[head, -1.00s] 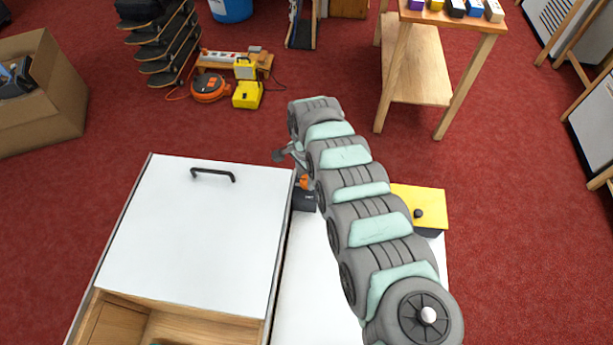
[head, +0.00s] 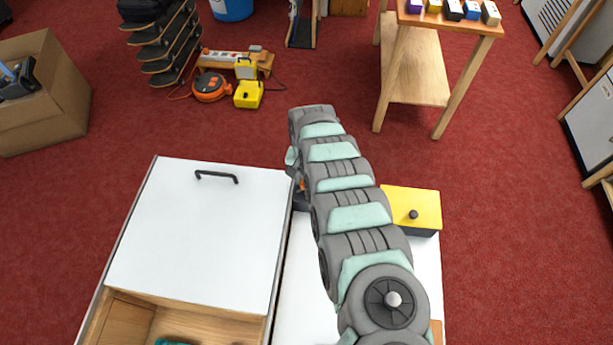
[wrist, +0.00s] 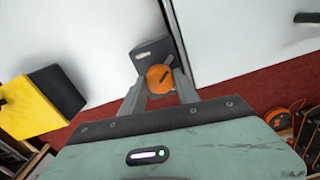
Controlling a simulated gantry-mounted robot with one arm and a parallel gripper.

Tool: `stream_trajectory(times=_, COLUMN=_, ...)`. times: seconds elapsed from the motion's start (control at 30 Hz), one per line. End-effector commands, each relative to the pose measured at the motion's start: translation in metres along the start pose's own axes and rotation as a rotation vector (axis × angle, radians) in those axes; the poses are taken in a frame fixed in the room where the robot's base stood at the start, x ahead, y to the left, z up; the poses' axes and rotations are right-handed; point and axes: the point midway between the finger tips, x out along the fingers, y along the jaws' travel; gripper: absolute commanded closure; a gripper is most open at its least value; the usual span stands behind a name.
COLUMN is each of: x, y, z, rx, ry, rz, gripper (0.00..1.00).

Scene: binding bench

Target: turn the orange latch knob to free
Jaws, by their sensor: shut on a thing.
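The orange latch knob (wrist: 158,80) sits on a dark latch block (wrist: 150,54) in the wrist view, beside the edge of a white panel. A dark pointer mark on the knob slants towards the upper right. My gripper (wrist: 160,83) is shut on the knob, with one finger on each side of it. In the head view, only a sliver of the knob (head: 302,186) and part of the latch block (head: 300,202) show beside my arm. My gripper's fingers are hidden there.
A white sliding lid (head: 195,230) with a black handle (head: 216,176) covers part of a wooden box (head: 125,322) on the left. A yellow-topped box (head: 412,205) with a black knob stands right of my arm. Red carpet surrounds the bench.

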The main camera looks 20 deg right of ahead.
Motion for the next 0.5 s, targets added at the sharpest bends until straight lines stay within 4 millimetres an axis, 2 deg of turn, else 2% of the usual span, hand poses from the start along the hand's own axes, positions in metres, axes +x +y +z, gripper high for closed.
stream_trajectory(times=0.5, x=-0.0010, y=-0.0006, z=-0.0003, rx=-0.490, ry=0.001, rz=0.000, gripper=1.00)
